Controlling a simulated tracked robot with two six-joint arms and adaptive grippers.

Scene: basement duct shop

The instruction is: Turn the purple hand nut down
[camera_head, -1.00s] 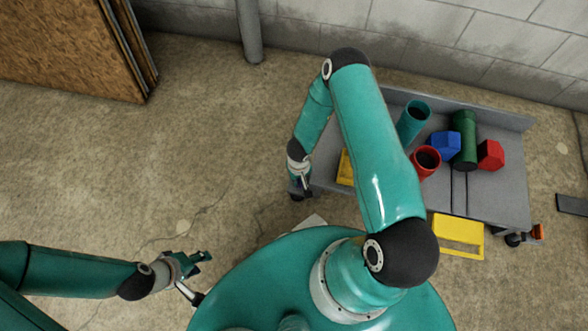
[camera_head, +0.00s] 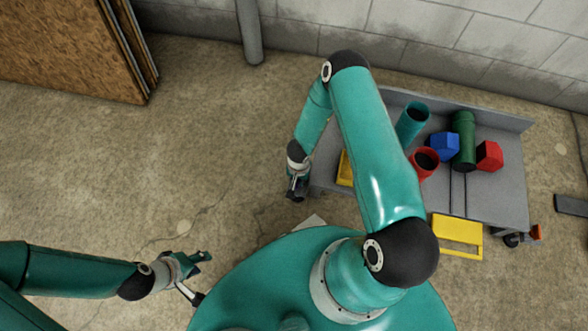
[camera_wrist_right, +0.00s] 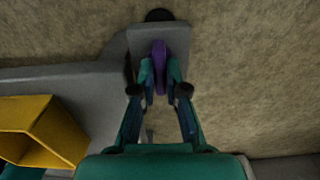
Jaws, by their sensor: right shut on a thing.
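The purple hand nut (camera_wrist_right: 158,54) shows in the right wrist view, in front of a grey plate (camera_wrist_right: 173,42) at the end of the bench. My right gripper (camera_wrist_right: 159,82) is shut on the nut, with one finger on each side of it. In the head view my right gripper (camera_head: 297,190) is at the left end of the grey bench (camera_head: 495,200); the nut cannot be made out there. My left gripper (camera_head: 196,268) is over the floor at lower left, away from the nut. Its finger opening is too small to judge.
A yellow open bin (camera_wrist_right: 38,130) is near my right gripper. On the bench stand a teal tube (camera_head: 412,122), a red tube (camera_head: 424,163), a blue block (camera_head: 445,146), a green cylinder (camera_head: 463,140) and a red block (camera_head: 490,155).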

